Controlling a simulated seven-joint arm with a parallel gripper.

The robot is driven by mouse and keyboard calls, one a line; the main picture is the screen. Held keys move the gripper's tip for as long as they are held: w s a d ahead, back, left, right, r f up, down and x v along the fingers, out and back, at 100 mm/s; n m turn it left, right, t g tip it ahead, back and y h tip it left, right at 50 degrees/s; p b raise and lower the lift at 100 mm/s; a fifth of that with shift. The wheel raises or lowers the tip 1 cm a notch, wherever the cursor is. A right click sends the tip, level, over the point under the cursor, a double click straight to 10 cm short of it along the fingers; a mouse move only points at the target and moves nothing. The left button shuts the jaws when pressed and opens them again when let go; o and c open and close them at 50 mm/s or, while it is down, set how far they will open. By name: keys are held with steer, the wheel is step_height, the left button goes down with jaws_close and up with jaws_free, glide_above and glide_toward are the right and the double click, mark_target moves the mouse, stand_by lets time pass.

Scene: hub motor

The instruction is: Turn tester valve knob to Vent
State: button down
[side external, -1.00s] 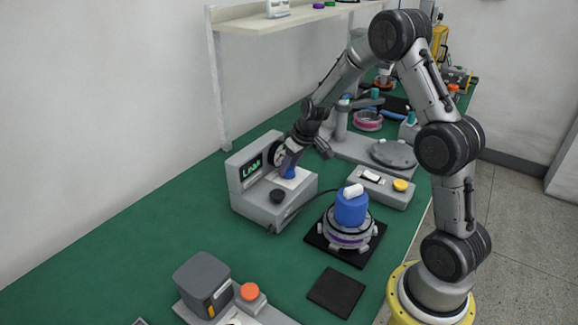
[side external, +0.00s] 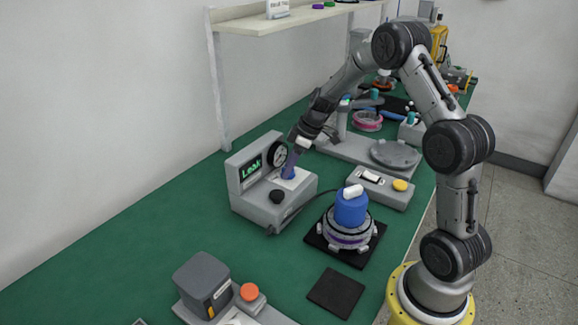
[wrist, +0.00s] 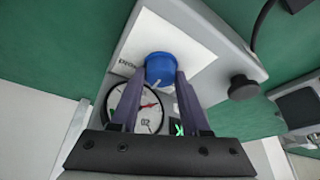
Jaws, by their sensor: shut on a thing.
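The grey leak tester (side external: 262,207) stands on the green bench, with a lit screen (side external: 251,171) reading Leak and a round dial gauge (side external: 277,155). Its blue valve knob (side external: 288,174) sits on a white label plate; the knob also shows in the wrist view (wrist: 160,69) with a light pointer mark. My gripper (side external: 291,168) reaches down to the tester and is shut on the knob, one purple-grey finger on each side. The wrist view shows my gripper (wrist: 160,82) from above. The plate's lettering is mostly hidden or too small to read.
A hose runs from the tester to the hub motor (side external: 347,232) with a blue cylinder on top. A switch box (side external: 382,188) and a grey stand (side external: 345,148) are close on the right.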

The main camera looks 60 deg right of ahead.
stand_by(0.3)
steer(key=shift+c, duration=1.9)
jaws_free()
steer(key=m+h, duration=0.1)
steer(key=m, duration=0.1)
steer(key=m+h, duration=0.1)
steer(key=m, duration=0.2)
steer(key=shift+a, duration=0.15)
steer(key=shift+m+h, duration=0.55)
steer(key=shift+m, duration=0.8)
steer(key=shift+m+h, duration=0.55)
steer(key=shift+m, duration=0.8)
